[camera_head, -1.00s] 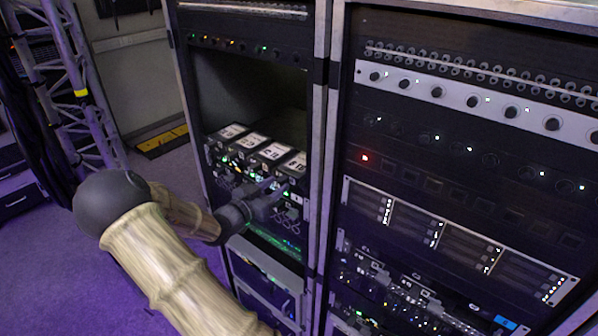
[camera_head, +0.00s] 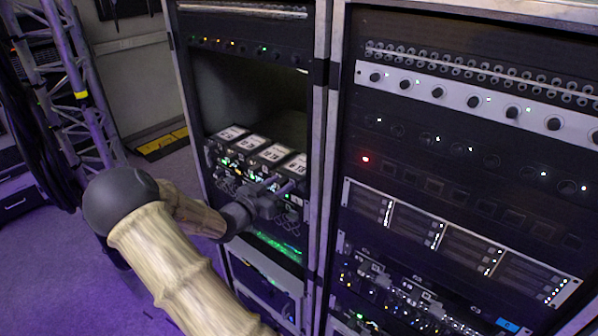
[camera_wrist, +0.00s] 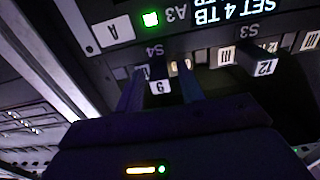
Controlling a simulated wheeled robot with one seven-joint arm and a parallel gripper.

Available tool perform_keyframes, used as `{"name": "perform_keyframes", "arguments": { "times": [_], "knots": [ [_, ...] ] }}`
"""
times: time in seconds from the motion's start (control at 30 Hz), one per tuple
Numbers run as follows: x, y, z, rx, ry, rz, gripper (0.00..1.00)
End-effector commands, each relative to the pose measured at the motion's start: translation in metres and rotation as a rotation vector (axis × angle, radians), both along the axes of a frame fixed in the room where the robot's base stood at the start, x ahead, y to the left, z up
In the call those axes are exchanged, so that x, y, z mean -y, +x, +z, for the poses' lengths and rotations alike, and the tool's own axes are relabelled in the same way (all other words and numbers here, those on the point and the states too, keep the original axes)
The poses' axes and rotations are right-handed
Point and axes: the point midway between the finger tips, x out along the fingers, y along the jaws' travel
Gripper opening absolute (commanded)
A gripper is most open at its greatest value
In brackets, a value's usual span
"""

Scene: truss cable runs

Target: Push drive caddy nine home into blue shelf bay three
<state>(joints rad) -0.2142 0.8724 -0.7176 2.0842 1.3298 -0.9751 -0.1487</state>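In the wrist view, which is upside down, a narrow dark caddy with a white number tag (camera_wrist: 160,87), apparently the nine, juts out from the shelf front under the S4 mark. My gripper (camera_wrist: 160,78) has one finger on each side of it, with a small gap seeming to show at both sides. In the head view my gripper (camera_head: 279,188) is at the front of the right-hand units in the left rack. Its fingers cover part of that front, and the caddy cannot be made out there. The shelf's blue colour cannot be made out.
A metal rack post (camera_head: 318,190) stands just right of my gripper. The second rack (camera_head: 470,160) fills the right side. Purple floor at left is open.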

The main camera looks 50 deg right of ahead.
Motion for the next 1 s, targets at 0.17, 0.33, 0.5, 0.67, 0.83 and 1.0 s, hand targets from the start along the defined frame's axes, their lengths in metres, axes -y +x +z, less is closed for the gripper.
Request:
{"name": "perform_keyframes", "arguments": {
  "times": [0.17, 0.33, 0.5, 0.67, 0.83, 1.0],
  "knots": [
    [0.000, 0.000, 0.000, 0.000, 0.000, 0.000, 0.15],
    [0.000, 0.000, 0.001, 0.000, -0.002, 0.000, 0.00],
    [-0.002, 0.000, 0.001, 0.000, -0.002, 0.000, 0.00],
    [-0.006, 0.000, 0.001, 0.000, -0.001, 0.000, 0.00],
    [-0.010, 0.000, 0.002, 0.000, -0.001, 0.001, 0.00],
    [-0.014, -0.001, 0.002, 0.001, -0.001, 0.000, 0.00]
  ]
}}
